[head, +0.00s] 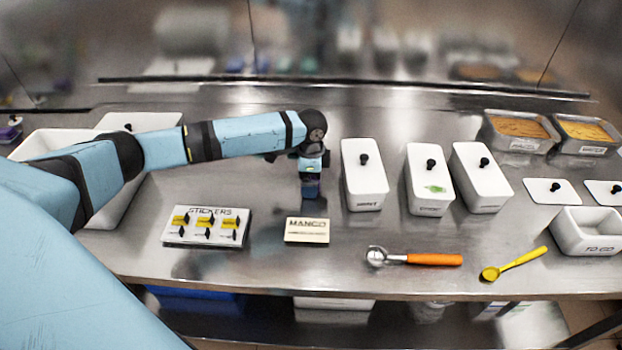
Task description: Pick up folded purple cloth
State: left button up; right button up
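My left arm reaches in from the left, and its gripper (311,190) points down over the middle of the steel table, left of a white lidded tub. Its fingers are small and dark here, so I cannot tell whether they are open or shut. A small dark blue patch shows at the fingertips; I cannot tell whether it is cloth or part of the gripper. I see no clear folded purple cloth. A small item with some purple (12,130) is at the far left edge, too small to identify. My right gripper is not in view.
A sticker board (205,241) and a MANGO card (307,231) lie near the front edge. An orange-handled scoop (432,259) and yellow spoon (516,263) lie right of them. White tubs (364,190) stand mid-table. A TO-GO container (585,234) is at right.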

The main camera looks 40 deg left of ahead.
pick_arm(q)
jog(key=c, duration=0.8)
notch_tip(320, 180, up, 20)
jog(key=shift+r+p, duration=0.1)
jog(key=shift+p, duration=0.3)
jog(key=shift+o, duration=0.2)
